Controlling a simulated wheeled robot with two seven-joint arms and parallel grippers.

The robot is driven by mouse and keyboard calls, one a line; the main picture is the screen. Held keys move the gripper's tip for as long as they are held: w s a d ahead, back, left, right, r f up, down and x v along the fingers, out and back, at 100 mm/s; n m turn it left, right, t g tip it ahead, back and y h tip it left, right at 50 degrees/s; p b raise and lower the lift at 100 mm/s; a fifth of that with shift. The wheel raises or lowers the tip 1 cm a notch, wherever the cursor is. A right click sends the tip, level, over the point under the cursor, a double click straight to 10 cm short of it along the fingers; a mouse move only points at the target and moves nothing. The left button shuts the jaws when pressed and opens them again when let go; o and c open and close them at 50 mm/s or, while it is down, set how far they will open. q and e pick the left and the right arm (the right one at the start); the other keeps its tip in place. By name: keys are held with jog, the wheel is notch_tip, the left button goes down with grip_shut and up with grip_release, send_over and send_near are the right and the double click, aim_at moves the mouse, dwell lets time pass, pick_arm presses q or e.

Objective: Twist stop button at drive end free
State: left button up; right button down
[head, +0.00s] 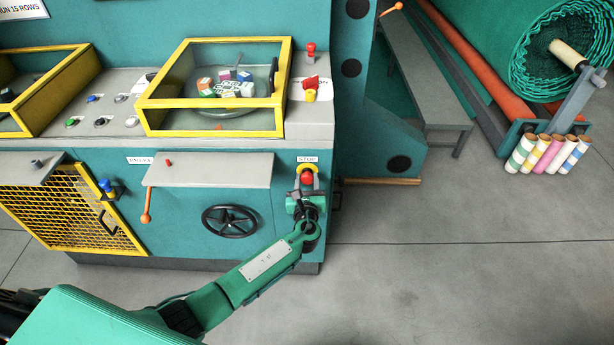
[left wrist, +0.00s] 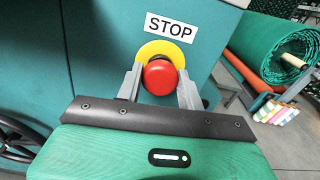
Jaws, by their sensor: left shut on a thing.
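The red stop button (left wrist: 160,77) sits on a yellow round plate on the teal machine front, under a STOP label (left wrist: 170,28). In the head view the button (head: 306,177) is at the right end of the machine front, partly hidden by my gripper. My left gripper (left wrist: 161,86) has one grey finger on each side of the red button and is shut on it. In the head view my left gripper (head: 307,190) reaches up to the button from below. My right gripper is in neither view.
A black handwheel (head: 230,221) and a grey shelf (head: 208,170) with an orange-knobbed lever (head: 146,217) are left of my gripper. A yellow mesh guard (head: 75,208) is farther left. Floor at right is clear; coloured rolls (head: 541,154) stand beyond.

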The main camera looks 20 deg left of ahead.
aim_at(307, 181)
pick_arm(q)
jog(key=shift+r+m+p, duration=0.2)
jog(key=shift+m+p, duration=0.1)
jog(key=shift+m, duration=0.1)
jog(key=o, duration=0.9)
jog(key=shift+f, duration=0.25)
jog(key=shift+c, duration=0.2)
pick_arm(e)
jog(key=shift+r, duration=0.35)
pick_arm(q)
jog(key=shift+s, duration=0.1)
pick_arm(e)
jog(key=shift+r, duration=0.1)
pick_arm(q)
jog(key=shift+p+v, duration=0.35)
jog(key=shift+v, duration=0.9)
jog(key=shift+p+v, duration=0.35)
jog(key=shift+v, duration=0.8)
jog(key=o, duration=0.6)
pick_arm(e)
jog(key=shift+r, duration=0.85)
